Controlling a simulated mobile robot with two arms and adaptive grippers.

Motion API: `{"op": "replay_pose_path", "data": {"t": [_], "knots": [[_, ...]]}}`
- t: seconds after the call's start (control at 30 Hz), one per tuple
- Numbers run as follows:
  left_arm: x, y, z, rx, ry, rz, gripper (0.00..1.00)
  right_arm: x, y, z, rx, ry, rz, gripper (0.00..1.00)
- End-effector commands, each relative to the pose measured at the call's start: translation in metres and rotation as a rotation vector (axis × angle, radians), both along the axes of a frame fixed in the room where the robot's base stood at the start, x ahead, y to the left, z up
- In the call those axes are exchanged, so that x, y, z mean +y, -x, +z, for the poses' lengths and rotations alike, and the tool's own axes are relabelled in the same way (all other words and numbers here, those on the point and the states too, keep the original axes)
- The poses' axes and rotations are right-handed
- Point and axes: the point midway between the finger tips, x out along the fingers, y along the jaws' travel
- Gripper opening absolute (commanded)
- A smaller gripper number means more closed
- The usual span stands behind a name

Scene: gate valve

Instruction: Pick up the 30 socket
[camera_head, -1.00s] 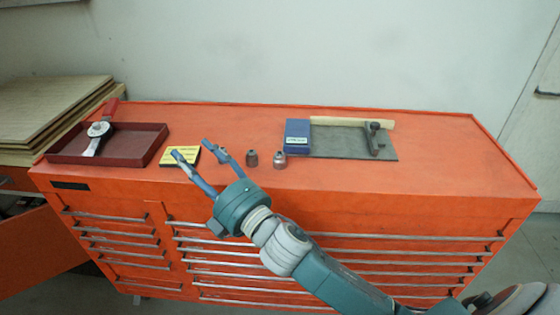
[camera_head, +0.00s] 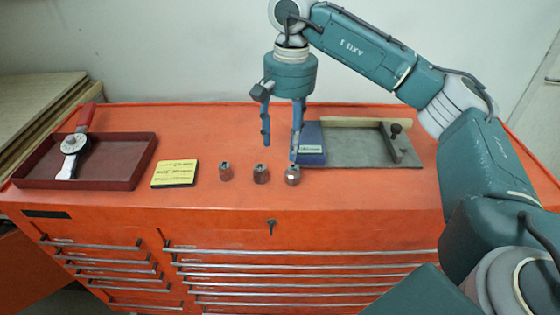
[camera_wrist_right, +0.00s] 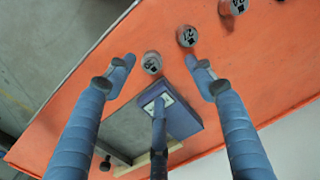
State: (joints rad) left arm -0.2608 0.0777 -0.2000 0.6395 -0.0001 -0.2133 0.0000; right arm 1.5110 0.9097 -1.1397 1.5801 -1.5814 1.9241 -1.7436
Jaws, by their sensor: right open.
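Three small metal sockets stand upright in a row on the orange cabinet top: a left one (camera_head: 226,172), a middle one (camera_head: 261,173) and a right one (camera_head: 293,174). Their tops carry dark number marks; I cannot read surely which is 30. My right gripper (camera_head: 281,152) points down, open and empty, above and behind the middle and right sockets. In the right wrist view, the right socket (camera_wrist_right: 152,63) lies between the open fingertips (camera_wrist_right: 161,63), apart from both. The middle socket (camera_wrist_right: 187,37) is beyond them, and the left socket (camera_wrist_right: 232,7) is at the top edge. My left gripper is not in view.
A blue box (camera_head: 312,147) stands close behind the right socket, partly hidden by a finger. A grey mat (camera_head: 350,152) with a wooden strip and dark clamp is right of it. A yellow-labelled block (camera_head: 175,174) and a red tray (camera_head: 118,171) with a red-handled tool are left.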

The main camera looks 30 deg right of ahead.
Motion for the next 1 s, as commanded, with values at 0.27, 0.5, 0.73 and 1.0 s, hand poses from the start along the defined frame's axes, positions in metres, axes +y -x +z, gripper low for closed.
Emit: {"op": "replay_pose_path", "data": {"t": [0.27,0.5,0.73,1.0], "knots": [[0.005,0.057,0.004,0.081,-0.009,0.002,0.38,-0.016,0.005,-0.029,0.015,0.042,-0.001,0.54],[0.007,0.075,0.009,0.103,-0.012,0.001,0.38,-0.015,0.004,-0.051,0.012,0.039,-0.001,0.54],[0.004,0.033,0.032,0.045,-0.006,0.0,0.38,-0.02,0.004,-0.08,0.015,0.039,-0.001,0.54],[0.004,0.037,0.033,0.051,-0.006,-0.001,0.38,-0.019,0.003,-0.102,0.011,0.037,-0.001,0.54]]}}
